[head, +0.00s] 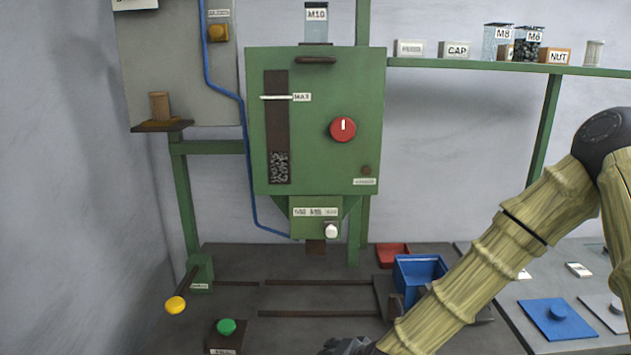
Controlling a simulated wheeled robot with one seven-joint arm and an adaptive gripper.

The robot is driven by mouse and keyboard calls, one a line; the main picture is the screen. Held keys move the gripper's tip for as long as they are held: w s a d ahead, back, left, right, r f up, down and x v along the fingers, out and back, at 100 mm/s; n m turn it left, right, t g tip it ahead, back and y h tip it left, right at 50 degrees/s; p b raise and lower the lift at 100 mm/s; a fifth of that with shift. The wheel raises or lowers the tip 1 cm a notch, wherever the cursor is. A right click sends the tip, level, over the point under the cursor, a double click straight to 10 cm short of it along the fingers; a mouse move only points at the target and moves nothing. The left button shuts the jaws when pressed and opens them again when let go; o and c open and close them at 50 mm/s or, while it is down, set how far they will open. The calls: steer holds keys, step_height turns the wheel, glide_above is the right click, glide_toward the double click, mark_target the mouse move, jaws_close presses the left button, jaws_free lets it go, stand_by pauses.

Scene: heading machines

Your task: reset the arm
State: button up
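My arm, with a bamboo-like pale surface and a dark joint, comes in from the right edge. It slants down to the left, towards the bottom middle of the head view. A dark part at its lower end, seemingly my gripper (346,347), shows just at the bottom edge. The rest of it is cut off by the frame, so I cannot see its fingers or whether it holds anything. It is low in front of the green machine (225,130).
A blue bin (420,268) and a red tray (393,254) stand behind my forearm. A yellow-knobbed lever (176,305) and a green button (226,326) are at left. A shelf (480,65) holds labelled containers.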

steer(key=s+d+f+n+g+h, duration=0.1)
steer(key=s+d+f+n+g, duration=0.15)
steer(key=s+d+f, duration=0.65)
steer(key=s+d+f+n+g+h, duration=0.1)
steer(key=s+d+f+g+h, duration=0.15)
steer(key=s+f, duration=1.15)
steer(key=s+d+f+n+g, duration=0.2)
steer(key=s+d, duration=0.4)
steer(key=s, duration=0.6)
steer(key=shift+d+f+g+h, duration=0.3)
steer(key=shift+f+g+h, duration=0.2)
steer(key=shift+g, duration=0.1)
